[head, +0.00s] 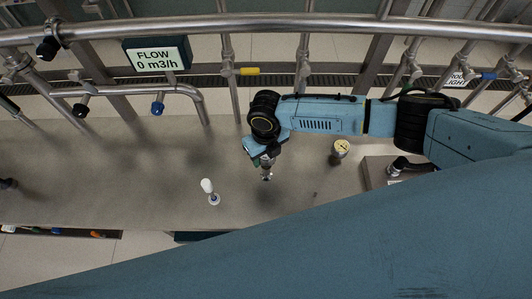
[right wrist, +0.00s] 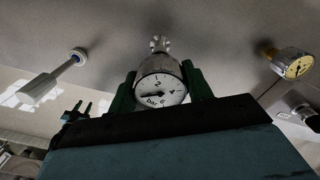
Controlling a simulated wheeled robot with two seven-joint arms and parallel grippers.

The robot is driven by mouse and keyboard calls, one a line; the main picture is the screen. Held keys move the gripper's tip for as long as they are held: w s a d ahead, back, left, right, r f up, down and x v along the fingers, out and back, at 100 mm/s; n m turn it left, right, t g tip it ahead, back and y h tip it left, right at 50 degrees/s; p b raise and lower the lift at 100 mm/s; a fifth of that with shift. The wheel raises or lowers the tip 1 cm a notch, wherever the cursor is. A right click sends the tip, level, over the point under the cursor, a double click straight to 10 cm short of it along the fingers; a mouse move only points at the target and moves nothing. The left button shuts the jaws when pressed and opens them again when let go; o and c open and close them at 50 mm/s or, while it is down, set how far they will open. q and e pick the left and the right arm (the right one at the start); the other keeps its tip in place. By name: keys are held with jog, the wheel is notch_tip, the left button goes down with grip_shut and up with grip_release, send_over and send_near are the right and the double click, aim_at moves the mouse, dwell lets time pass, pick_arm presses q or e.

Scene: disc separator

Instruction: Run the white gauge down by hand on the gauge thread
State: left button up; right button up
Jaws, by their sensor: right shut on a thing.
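My right gripper (head: 266,163) is over the metal bench and points down. In the right wrist view its green fingers (right wrist: 160,88) are shut on the sides of the white gauge (right wrist: 162,90). The gauge has a white dial, a dark needle and a metal case. A metal fitting (right wrist: 159,44) extends from the gauge away from my wrist. In the head view a silver end (head: 267,176) shows below the fingers; most of the gauge is hidden. I cannot tell whether this end touches anything or which part is the gauge thread. My left gripper is not in view.
A yellow-faced gauge (head: 341,147) stands to the right on the bench (head: 120,190). A white-headed tool (head: 207,186) with a metal stem stands to the left. Pipes with valves and a flow display (head: 157,57) line the back. A metal box (head: 376,172) stands at the right.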

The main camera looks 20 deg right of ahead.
jog(key=m+p, duration=0.1)
jog(key=m, duration=0.1)
jog(key=shift+r+m+p, duration=0.15)
jog(key=shift+m+p, duration=0.15)
jog(key=shift+p, duration=0.05)
jog(key=shift+c, duration=0.4)
jog(key=shift+m, duration=0.4)
jog(key=shift+a, duration=0.1)
